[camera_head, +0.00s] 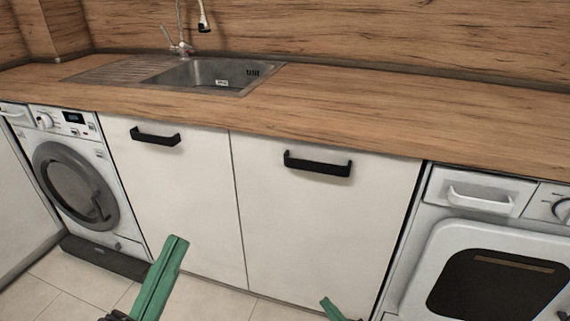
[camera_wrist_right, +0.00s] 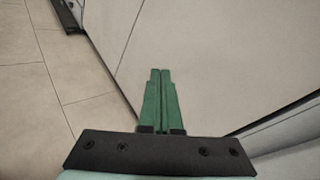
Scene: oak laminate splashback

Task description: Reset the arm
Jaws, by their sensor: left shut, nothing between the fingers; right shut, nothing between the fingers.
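My left gripper (camera_head: 162,277) shows green fingers at the bottom of the head view, in front of the left white cabinet door. Its fingers are shut and empty. My right gripper (camera_head: 330,308) shows only a green fingertip at the bottom edge of the head view, in front of the right cabinet door. In the right wrist view my right gripper (camera_wrist_right: 160,74) has its two green fingers together with nothing between them. Most of both arms is out of view.
Two white cabinet doors (camera_head: 185,190) with black handles (camera_head: 318,164) stand ahead. A washing machine (camera_head: 75,180) is at the left, another white appliance (camera_head: 490,245) at the right. Above runs a wooden worktop (camera_head: 400,110) with a steel sink (camera_head: 210,74). The tiled floor (camera_wrist_right: 40,90) looks clear.

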